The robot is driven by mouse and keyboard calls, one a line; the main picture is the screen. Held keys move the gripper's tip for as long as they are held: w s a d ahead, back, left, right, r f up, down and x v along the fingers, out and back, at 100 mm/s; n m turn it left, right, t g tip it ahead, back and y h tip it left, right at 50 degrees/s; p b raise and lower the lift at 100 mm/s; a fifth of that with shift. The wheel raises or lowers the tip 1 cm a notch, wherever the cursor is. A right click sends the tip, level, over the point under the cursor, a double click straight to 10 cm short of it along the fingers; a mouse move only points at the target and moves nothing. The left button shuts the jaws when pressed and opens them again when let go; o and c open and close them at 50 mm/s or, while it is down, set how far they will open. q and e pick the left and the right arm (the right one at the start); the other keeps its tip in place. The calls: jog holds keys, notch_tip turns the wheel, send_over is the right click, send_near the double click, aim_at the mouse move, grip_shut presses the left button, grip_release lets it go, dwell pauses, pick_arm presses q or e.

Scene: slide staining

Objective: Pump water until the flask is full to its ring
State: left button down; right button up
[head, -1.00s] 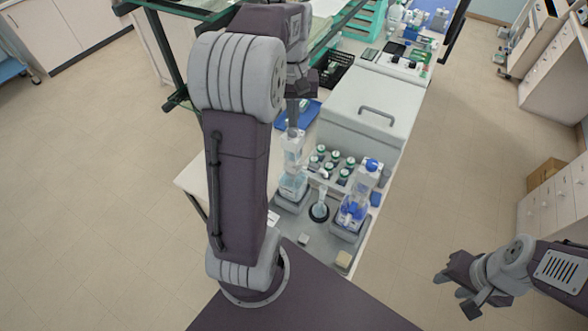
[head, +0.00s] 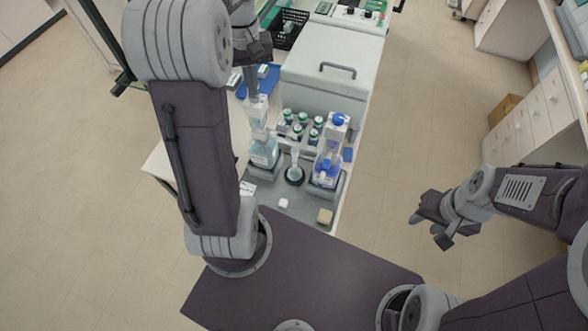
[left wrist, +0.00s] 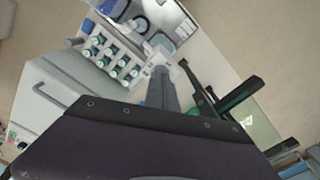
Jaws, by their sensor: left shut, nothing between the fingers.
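A clear pump bottle (head: 263,154) with pale blue liquid and a white top stands at the left of the grey bench top. My left gripper (head: 252,93) is shut and empty, pointing down right over the bottle's top; I cannot tell whether it touches. In the left wrist view its fingers (left wrist: 162,88) are together, by the white pump top (left wrist: 160,48). A small flask (head: 295,168) stands in a dark round base to the right of the bottle. Its ring and water level are too small to make out. My right gripper (head: 432,228) is open and empty, out over the floor.
A bottle with blue parts (head: 328,165) stands in a tray right of the flask. A rack of green-capped bottles (head: 300,125) is behind, before a large white box (head: 330,85).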

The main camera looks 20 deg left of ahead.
aim_at(254, 99)
pick_arm(q)
jog(key=shift+f+b, duration=1.55)
jog(key=shift+f, duration=0.75)
jog(key=shift+s, duration=0.1)
notch_tip(254, 99, up, 6)
jog(key=p, duration=0.6)
jog(key=shift+f, duration=0.15)
dwell(0.3)
notch_tip(254, 99, up, 5)
jog(key=p, duration=0.5)
jog(key=shift+r, duration=0.2)
jog(key=shift+f, duration=0.15)
